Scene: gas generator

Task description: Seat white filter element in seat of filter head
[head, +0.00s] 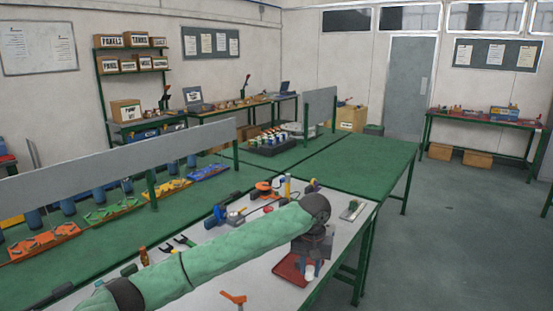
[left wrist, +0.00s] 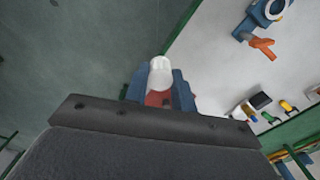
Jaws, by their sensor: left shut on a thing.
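My left gripper (head: 310,268) points down at the table's right front edge, over a red tray (head: 287,272). In the left wrist view its blue fingers (left wrist: 160,88) are shut on the white filter element (left wrist: 160,70), whose pale rounded end shows between them. The white end also shows below the fingers in the head view (head: 309,271). A blue ring-shaped fitting (left wrist: 272,10) with an orange handle (left wrist: 262,46) lies apart from the gripper; I cannot tell if it is the filter head. My right gripper is not in view.
The pale work table (head: 215,262) holds tools and small parts around my arm, including an orange part (head: 233,298) near the front and a flat tool (head: 353,210) at the far right corner. Green benches (head: 345,165) stand behind. Open floor (head: 455,240) is at the right.

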